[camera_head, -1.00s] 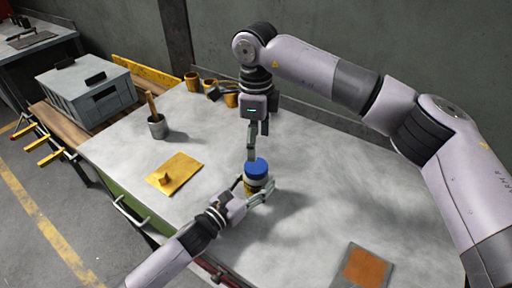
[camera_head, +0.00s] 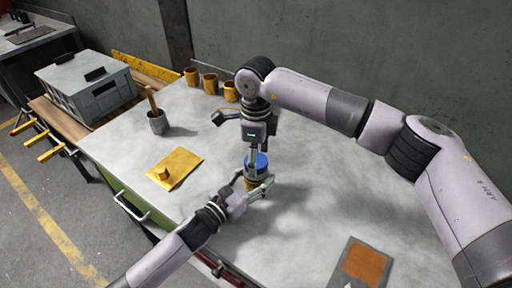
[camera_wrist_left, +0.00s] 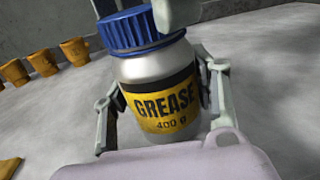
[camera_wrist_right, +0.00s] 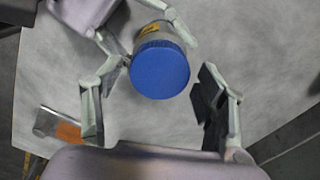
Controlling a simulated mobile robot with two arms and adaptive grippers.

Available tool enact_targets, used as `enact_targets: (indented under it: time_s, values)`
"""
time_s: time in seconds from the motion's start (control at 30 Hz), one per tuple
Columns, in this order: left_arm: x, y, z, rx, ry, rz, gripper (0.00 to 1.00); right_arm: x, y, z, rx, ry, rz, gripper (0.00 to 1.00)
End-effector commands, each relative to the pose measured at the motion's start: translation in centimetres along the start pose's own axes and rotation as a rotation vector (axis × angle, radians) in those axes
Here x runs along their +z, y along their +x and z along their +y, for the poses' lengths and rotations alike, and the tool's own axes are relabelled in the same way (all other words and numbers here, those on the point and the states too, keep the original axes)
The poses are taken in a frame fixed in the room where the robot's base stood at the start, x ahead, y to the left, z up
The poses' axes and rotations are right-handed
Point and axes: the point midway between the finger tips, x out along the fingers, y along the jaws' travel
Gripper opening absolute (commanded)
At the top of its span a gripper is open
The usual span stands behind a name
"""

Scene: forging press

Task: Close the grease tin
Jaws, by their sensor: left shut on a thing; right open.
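The grease tin (camera_wrist_left: 160,108) is a silver can with a black and yellow GREASE label. It stands upright on the table in the head view (camera_head: 250,185). Its ribbed blue lid (camera_wrist_left: 140,30) sits on top and looks level; whether it is fully tightened cannot be told. My left gripper (camera_head: 260,188) is shut around the can's body from the front. My right gripper (camera_head: 254,150) points down from above the lid. In the right wrist view its fingers are spread, with the round blue lid (camera_wrist_right: 160,70) between and beyond them. Contact with the lid cannot be made out.
Several rusty yellow cups (camera_head: 210,83) stand at the back. An orange pad on a grey plate (camera_head: 365,264) lies front right.

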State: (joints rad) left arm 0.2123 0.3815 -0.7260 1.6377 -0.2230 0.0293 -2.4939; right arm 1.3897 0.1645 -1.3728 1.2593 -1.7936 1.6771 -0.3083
Motion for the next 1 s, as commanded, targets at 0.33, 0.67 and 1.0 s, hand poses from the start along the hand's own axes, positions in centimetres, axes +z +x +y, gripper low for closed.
enact_targets:
  time_s: [0.33, 0.67, 1.0]
  values:
    - [-0.07, -0.01, 0.0, 0.0, -0.001, 0.002, 0.0, -0.01, 0.2, -0.01, 0.0, 0.0, 0.0, 0.63]
    - [-0.07, -0.01, 0.0, 0.0, -0.001, 0.001, 0.0, 0.0, 0.17, -0.02, 0.0, 0.0, -0.001, 0.41]
    - [-0.06, -0.01, -0.01, 0.0, -0.001, 0.001, 0.0, 0.0, 0.16, -0.04, -0.001, 0.0, -0.001, 0.19]
